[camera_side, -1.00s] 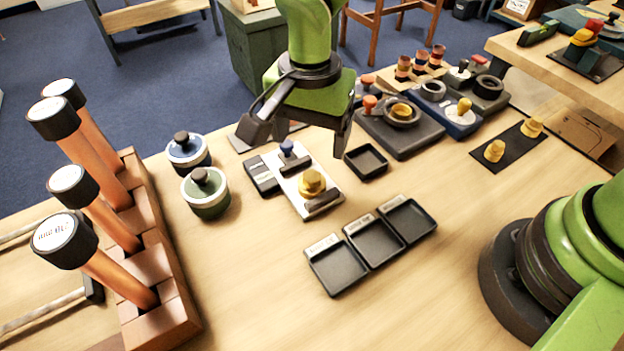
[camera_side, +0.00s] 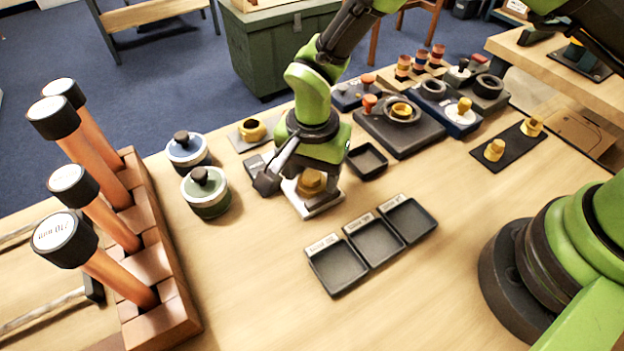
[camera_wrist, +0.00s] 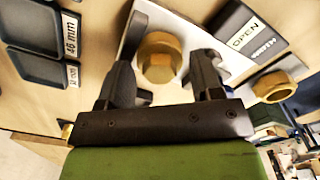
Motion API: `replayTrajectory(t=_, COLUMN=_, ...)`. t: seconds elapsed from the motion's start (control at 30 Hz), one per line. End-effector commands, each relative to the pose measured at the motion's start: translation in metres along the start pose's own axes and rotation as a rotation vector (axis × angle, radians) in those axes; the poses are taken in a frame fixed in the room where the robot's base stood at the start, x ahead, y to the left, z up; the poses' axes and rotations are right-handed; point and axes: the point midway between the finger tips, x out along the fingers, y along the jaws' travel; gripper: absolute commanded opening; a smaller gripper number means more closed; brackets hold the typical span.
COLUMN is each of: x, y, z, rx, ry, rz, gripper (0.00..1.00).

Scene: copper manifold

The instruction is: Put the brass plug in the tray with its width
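The brass plug (camera_side: 311,182) has a hexagonal head and sits on a pale metal measuring plate (camera_side: 318,209). In the wrist view the plug (camera_wrist: 159,58) stands between the two dark fingers of my gripper (camera_wrist: 161,66). The fingers are apart, with a visible gap on each side of the plug. In the side view my gripper (camera_side: 300,180) is low over the plate and partly hides it. Three dark trays stand in a row in front: left (camera_side: 338,268), middle (camera_side: 374,242) and right (camera_side: 409,218). Labels in the wrist view include "46 mm" on one tray (camera_wrist: 62,37).
A brass hollow fitting (camera_side: 252,130) sits behind my gripper. A small empty dark tray (camera_side: 367,161) is right of the plate. Green (camera_side: 206,192) and blue (camera_side: 188,151) lidded pots stand left. Copper pipes stand far left.

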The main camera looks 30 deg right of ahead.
Motion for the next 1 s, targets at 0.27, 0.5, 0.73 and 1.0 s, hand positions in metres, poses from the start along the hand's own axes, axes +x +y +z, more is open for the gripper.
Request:
replayTrajectory(t=0.27, x=0.000, y=0.000, z=0.000, rx=0.000, ry=0.000, rz=0.000, gripper=0.18)
replayTrajectory(t=0.5, x=-0.010, y=-0.001, z=0.000, rx=0.000, ry=0.000, rz=-0.004, gripper=0.18)
replayTrajectory(t=0.73, x=-0.056, y=-0.001, z=0.000, rx=0.000, ry=0.001, rz=-0.006, gripper=0.18)
replayTrajectory(t=1.0, x=-0.096, y=-0.001, z=0.000, rx=0.000, ry=0.001, rz=-0.003, gripper=0.18)
